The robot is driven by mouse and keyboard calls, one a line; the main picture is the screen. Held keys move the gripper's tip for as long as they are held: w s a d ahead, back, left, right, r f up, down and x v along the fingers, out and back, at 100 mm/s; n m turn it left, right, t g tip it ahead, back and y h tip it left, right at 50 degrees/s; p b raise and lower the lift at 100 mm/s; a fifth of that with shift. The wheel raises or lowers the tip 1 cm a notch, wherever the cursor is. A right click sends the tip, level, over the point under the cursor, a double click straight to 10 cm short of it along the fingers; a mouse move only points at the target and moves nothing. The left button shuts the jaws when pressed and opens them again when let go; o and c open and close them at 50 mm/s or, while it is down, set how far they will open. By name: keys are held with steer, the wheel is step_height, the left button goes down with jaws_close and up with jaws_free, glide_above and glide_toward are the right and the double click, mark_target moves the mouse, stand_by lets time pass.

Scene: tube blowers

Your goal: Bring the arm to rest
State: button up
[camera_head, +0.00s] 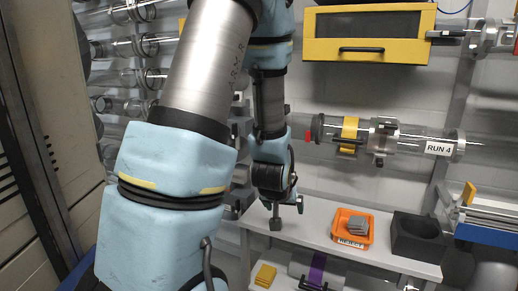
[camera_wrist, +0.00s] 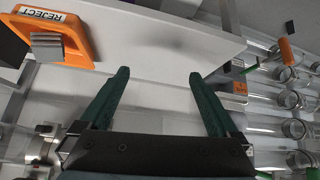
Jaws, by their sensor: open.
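My gripper (camera_wrist: 158,95) is open in the wrist view, its two green fingers wide apart with nothing between them. In the head view my gripper (camera_head: 287,212) hangs below my arm, close to the white shelf; its fingertips are small there. My arm, pale blue and metal, fills the left middle of the head view and is bent, with its end pointing down. An orange reject bin (camera_head: 352,229) stands on the shelf to the right of my gripper, with grey pieces (camera_head: 357,224) in it. In the wrist view the bin (camera_wrist: 82,48) is at the upper left.
The white shelf (camera_head: 318,217) also holds a dark grey open box (camera_head: 417,238). Above are a clear tube labelled RUN 4 (camera_head: 438,148) and a yellow-framed cabinet (camera_head: 367,33). Clear tubes (camera_head: 125,76) line the left wall. A yellow block (camera_head: 265,275) lies lower down.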

steer(key=s+a+r+n+g+y, duration=0.1)
steer(key=s+a+r+g, duration=0.2)
steer(key=s+a, duration=0.3)
steer(key=s+a+r+n+g+y, duration=0.1)
steer(key=s+a+r+g, duration=0.25)
steer(key=a, duration=0.45)
step_height(320, 180, up, 12)
steer(key=p, duration=1.3)
steer(key=shift+s+t, duration=0.35)
steer(key=shift+d, duration=0.1)
